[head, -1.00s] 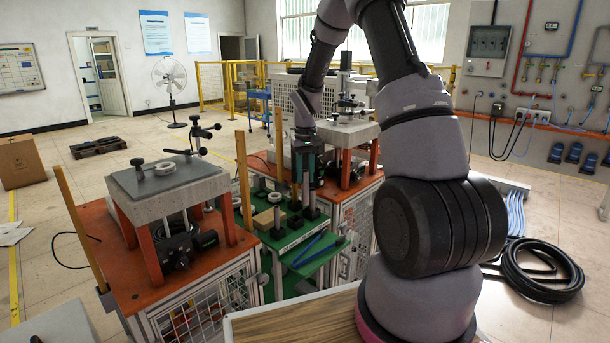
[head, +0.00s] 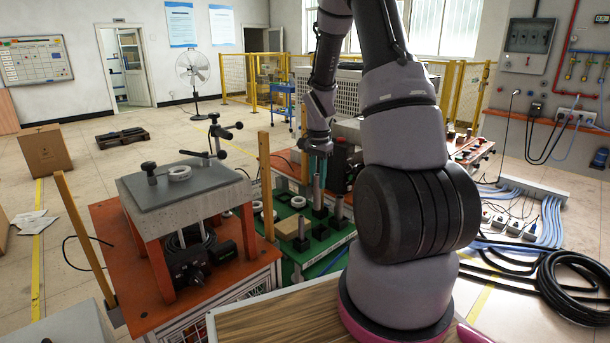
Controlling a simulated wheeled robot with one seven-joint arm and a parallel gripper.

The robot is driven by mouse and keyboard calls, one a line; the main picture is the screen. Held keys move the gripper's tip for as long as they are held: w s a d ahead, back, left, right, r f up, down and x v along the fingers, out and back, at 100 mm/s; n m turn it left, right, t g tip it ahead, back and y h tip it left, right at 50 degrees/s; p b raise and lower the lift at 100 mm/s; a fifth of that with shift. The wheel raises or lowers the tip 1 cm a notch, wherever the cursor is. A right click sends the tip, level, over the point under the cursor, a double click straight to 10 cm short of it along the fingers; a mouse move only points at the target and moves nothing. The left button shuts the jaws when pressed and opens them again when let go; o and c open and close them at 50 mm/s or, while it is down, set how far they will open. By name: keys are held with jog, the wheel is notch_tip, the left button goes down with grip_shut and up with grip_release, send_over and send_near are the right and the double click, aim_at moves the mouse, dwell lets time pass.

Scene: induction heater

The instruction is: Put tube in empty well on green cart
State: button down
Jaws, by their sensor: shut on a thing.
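The green cart (head: 316,265) stands between two orange-topped carts, left of my arm's base. Its top carries black square wells, some with upright grey tubes; one tube (head: 301,229) stands at the front and another (head: 339,209) further right. My gripper (head: 319,168) hangs over the back part of the green cart, pointing down. It is shut on a grey tube (head: 318,196) that is upright between the teal fingers. The tube's lower end is close to the black wells; I cannot tell whether it is inside one. Which well is empty is too small to tell.
A tan block (head: 288,227) and white rings (head: 298,202) lie on the green cart. A wooden post (head: 266,185) stands at its left edge. The left orange cart (head: 125,260) bears a press with a grey top plate (head: 185,187). Black hose coils (head: 575,290) lie on the floor at right.

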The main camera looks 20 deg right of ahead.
notch_tip(320, 180, down, 7)
jog(key=s+d+m, duration=0.1)
jog(key=m, duration=0.1)
jog(key=shift+m, duration=0.4)
dwell(0.3)
jog(key=shift+s+d+f, duration=0.1)
jog(key=shift+f, duration=0.4)
dwell(0.4)
notch_tip(320, 180, down, 3)
jog(key=shift+r, duration=0.15)
dwell(0.7)
jog(key=c, duration=0.6)
grip_release()
jog(key=shift+o, duration=0.2)
